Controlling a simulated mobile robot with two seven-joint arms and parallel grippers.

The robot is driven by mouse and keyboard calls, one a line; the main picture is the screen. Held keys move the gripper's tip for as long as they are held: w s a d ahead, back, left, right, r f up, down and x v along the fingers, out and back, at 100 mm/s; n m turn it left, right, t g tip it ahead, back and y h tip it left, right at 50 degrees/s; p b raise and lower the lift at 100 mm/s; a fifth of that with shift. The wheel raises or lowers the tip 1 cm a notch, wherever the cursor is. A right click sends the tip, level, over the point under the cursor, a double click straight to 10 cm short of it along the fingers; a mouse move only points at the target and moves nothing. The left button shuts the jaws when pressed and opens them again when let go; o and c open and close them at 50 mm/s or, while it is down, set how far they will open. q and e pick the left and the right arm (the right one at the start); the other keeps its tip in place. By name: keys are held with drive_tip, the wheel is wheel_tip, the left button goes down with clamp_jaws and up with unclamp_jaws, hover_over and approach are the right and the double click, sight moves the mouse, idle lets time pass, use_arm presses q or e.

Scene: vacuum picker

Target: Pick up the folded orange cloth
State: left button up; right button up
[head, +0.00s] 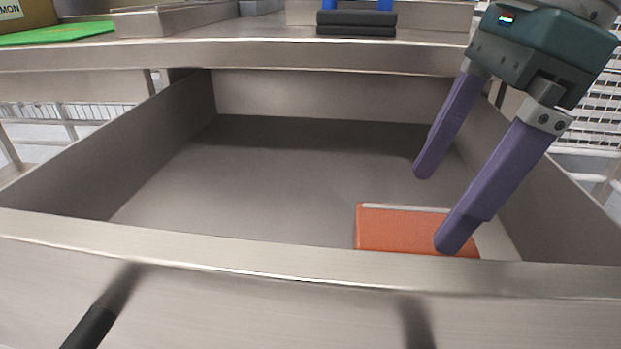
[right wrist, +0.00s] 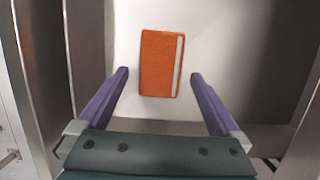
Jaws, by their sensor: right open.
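The folded orange cloth (head: 400,229) lies flat in the open metal drawer, near its front wall and right side. It has a pale strip along one edge. In the right wrist view the cloth (right wrist: 160,64) lies ahead of the fingertips, lined up between them. My right gripper (head: 437,210) is open and empty, reaching down into the drawer with purple fingers. In the head view one finger overlaps the cloth; I cannot tell whether it touches. In the right wrist view the gripper (right wrist: 160,74) has nothing between its fingers. My left gripper is not in view.
The drawer (head: 250,170) is otherwise bare, with free room left of the cloth. Its front wall (head: 200,255) and side walls stand around the cloth. A metal counter (head: 240,55) above the drawer's back holds a green mat (head: 60,33), trays and a black stack (head: 356,22).

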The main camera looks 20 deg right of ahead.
sight(417, 226)
drive_tip(key=b+x, duration=0.1)
drive_tip(key=x, duration=0.3)
drive_tip(key=shift+f, duration=0.25)
drive_tip(key=shift+c, duration=0.4)
drive_tip(key=c, duration=1)
